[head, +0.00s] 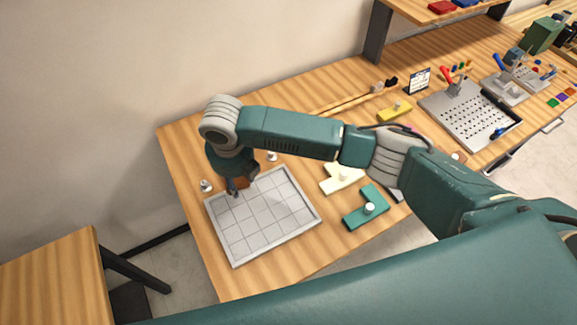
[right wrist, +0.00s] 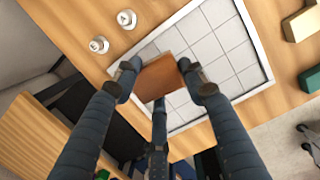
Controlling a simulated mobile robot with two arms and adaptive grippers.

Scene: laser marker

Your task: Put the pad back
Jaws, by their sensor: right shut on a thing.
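A small brown square pad (right wrist: 162,70) is held between the fingertips of my right gripper (right wrist: 164,78) in the right wrist view. In the head view the right gripper (head: 242,184) is over the far left edge of a light grey gridded tray (head: 268,218), and the pad is mostly hidden by it. The tray also shows behind the pad in the right wrist view (right wrist: 222,45). I cannot tell whether the pad touches the tray. My left gripper is not in view.
Two white lettered knobs (head: 206,186) (head: 271,156) stand beside the tray's far side. A cream piece (head: 338,180) and a green L-shaped piece (head: 372,203), each with a white knob, lie to its right. A perforated metal plate (head: 470,118) is farther right.

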